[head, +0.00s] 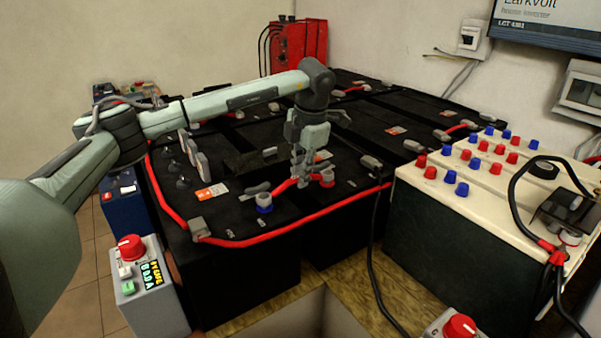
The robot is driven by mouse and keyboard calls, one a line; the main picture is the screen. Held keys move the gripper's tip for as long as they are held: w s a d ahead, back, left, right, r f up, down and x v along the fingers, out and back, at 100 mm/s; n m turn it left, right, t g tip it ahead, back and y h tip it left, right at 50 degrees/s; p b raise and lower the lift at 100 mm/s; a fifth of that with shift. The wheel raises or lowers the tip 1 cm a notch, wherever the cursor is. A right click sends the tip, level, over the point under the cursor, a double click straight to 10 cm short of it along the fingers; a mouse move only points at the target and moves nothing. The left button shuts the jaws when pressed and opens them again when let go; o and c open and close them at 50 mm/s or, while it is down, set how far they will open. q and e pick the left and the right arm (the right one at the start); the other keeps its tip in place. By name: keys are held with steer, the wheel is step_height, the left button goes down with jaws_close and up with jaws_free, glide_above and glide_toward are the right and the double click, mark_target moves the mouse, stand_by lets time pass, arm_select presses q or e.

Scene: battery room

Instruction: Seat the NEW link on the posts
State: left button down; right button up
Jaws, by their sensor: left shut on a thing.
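A short red link (284,187) spans between two posts on the black batteries. One post has a blue ring (264,208) at the left; the other has a red ring (327,182) at the right. My left gripper (301,180) points down from above and is shut on the middle of the link. The link's ends are at the posts, but I cannot tell whether they sit fully down on them. The fingers hide part of the link. My right gripper is not in view.
Black batteries (245,262) fill the middle, with a red cable (290,232) along their front edge. A cream-topped battery (480,182) with red and blue caps stands right. A grey box with a red button (130,248) stands front left. A red unit (298,45) stands behind.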

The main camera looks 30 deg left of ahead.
arm_select(q)
steer(key=shift+f, duration=0.55)
stand_by(1.1)
steer(key=c, duration=1.1)
jaws_free()
steer(key=shift+o, duration=0.2)
steer(key=shift+w+a+p+v, duration=0.15)
steer(key=shift+p+v, duration=0.45)
steer(key=shift+v, duration=0.3)
steer(key=shift+a+p+v, duration=0.2)
steer(key=shift+p+v, duration=0.4)
steer(key=shift+v, duration=0.25)
steer(key=shift+w+a+p+v, duration=0.15)
steer(key=shift+p+v, duration=0.45)
steer(key=shift+v, duration=0.3)
steer(key=shift+a+v, duration=0.15)
steer(key=shift+v, duration=0.55)
steer(key=shift+a+v, duration=0.1)
steer(key=shift+v, duration=0.6)
